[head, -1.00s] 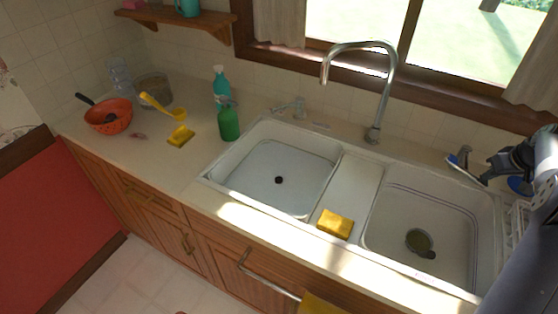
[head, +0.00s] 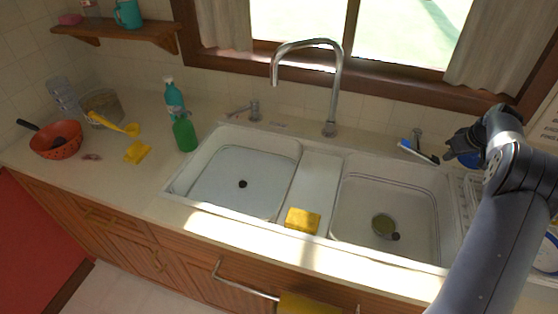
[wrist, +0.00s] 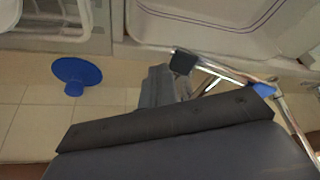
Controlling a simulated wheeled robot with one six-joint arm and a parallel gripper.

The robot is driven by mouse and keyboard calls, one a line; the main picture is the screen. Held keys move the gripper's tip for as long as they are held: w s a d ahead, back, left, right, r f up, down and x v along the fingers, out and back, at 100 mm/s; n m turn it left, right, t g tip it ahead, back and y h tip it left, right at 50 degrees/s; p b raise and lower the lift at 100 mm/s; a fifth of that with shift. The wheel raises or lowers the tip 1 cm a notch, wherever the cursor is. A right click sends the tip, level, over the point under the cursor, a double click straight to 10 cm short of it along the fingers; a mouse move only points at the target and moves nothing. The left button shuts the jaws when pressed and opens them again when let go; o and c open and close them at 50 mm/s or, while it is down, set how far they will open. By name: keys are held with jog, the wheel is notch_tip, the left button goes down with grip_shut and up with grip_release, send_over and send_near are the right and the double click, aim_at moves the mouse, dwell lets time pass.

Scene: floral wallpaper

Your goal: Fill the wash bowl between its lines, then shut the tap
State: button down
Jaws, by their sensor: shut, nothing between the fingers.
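The sink has two white basins. The right basin (head: 350,215) has thin dark lines around its upper wall and a greenish round drain area with a small dark piece beside it. The left basin (head: 225,185) has a pale floor and a dark drain hole. The chrome tap (head: 338,95) arches over the counter behind the sink; I see no stream from its spout. A lever with blue and a dark end (head: 417,150) stands behind the right basin; it also shows in the wrist view (wrist: 222,72). My gripper (head: 458,148) is shut and empty, close beside the lever; contact is unclear.
A yellow sponge (head: 303,220) sits on the divider's front. A second handle (head: 254,110) stands behind the left basin. A blue round thing (wrist: 77,72) is near my gripper.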

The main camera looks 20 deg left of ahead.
jog(key=shift+r, duration=0.1)
notch_tip(320, 180, up, 7)
jog(key=p, duration=0.4)
jog(key=shift+p, duration=0.4)
jog(key=f+b, duration=0.1)
jog(key=f, duration=0.1)
jog(key=a+f+b, duration=0.1)
jog(key=f+b, duration=0.3)
jog(key=f, duration=0.1)
jog(key=shift+a+f, duration=0.1)
jog(key=shift+a, duration=0.05)
dwell(0.4)
jog(key=shift+d, duration=0.2)
